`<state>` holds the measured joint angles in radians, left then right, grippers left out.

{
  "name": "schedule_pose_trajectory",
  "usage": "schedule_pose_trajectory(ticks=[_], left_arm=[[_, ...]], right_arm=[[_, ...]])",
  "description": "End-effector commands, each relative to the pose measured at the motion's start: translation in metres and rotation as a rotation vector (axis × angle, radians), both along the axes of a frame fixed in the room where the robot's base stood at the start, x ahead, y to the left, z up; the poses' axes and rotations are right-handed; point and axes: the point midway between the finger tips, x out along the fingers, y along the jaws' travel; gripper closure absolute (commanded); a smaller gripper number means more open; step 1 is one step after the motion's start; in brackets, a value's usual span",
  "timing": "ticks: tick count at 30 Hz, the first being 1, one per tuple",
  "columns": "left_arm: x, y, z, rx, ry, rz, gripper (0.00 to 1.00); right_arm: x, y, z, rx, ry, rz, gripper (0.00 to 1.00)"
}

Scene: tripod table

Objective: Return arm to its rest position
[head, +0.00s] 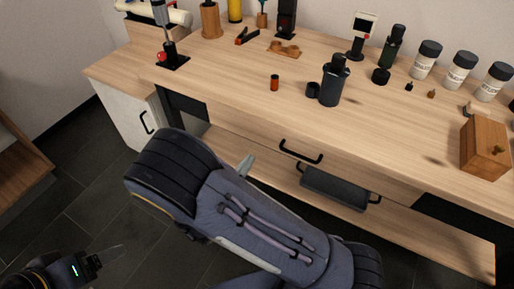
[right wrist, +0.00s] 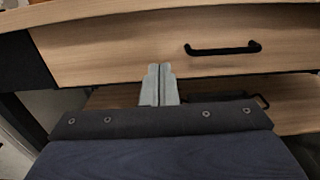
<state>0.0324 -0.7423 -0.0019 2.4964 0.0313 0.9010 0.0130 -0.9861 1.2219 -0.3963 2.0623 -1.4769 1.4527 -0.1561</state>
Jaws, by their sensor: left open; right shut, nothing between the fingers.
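My right arm (head: 265,215) reaches across the lower middle of the head view, in front of the table. Only the tip of my right gripper (head: 246,164) shows past the arm there, just in front of the drawer area. In the right wrist view the two grey fingers of my right gripper (right wrist: 160,70) are together and empty. They point at the wooden drawer front, left of its black handle (right wrist: 223,48); I cannot tell the exact gap. My left gripper (head: 108,250) is at the lower left of the head view, low over the dark floor, open and partly cut off.
A lower shelf (head: 235,147) holds a dark tray (head: 335,188). Tiled floor is free at left.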

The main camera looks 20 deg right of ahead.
Motion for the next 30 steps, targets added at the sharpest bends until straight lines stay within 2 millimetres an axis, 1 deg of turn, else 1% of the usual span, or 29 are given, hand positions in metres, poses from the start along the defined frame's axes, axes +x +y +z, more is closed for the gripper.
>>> schedule_pose_trajectory(ticks=[1, 3, 7, 11, 14, 17, 19, 21, 24, 27, 30], left_arm=[[0.0, 0.0, 0.001, 0.0, 0.0, 0.0, 0.2], [0.0, 0.0, 0.002, 0.0, 0.0, 0.0, 0.2], [0.0, 0.0, 0.002, 0.0, 0.0, 0.0, 0.2], [0.0, 0.0, 0.002, 0.0, 0.0, 0.0, 0.2], [0.0, 0.0, 0.002, 0.0, 0.0, 0.0, 0.2], [0.0, 0.0, 0.002, 0.0, 0.0, 0.0, 0.2], [0.0, 0.0, 0.002, 0.0, 0.0, 0.0, 0.2], [0.0, 0.0, 0.002, 0.0, 0.0, 0.0, 0.2], [0.0, 0.0, 0.002, 0.0, 0.0, 0.0, 0.2], [0.0, 0.0, 0.002, 0.0, 0.0, 0.0, 0.2], [0.0, 0.0, 0.002, 0.0, 0.0, 0.0, 0.2]], right_arm=[[-0.005, 0.007, 0.0, -0.001, 0.001, 0.003, 1.0], [-0.01, 0.013, 0.0, 0.0, 0.0, 0.003, 1.0], [-0.016, 0.02, 0.0, -0.001, 0.001, 0.001, 1.0], [-0.018, 0.02, 0.0, 0.003, 0.001, -0.004, 1.0], [-0.021, 0.011, 0.003, 0.051, 0.004, -0.053, 1.0], [-0.032, -0.014, 0.008, 0.179, 0.01, -0.186, 1.0], [-0.046, -0.036, 0.011, 0.313, 0.012, -0.323, 1.0], [-0.065, -0.056, 0.013, 0.468, 0.009, -0.477, 1.0], [-0.094, -0.076, 0.016, 0.693, -0.013, -0.69, 1.0], [-0.121, -0.087, 0.019, 0.917, -0.052, -0.888, 1.0], [-0.145, -0.089, 0.025, 1.143, -0.113, -1.071, 1.0]])
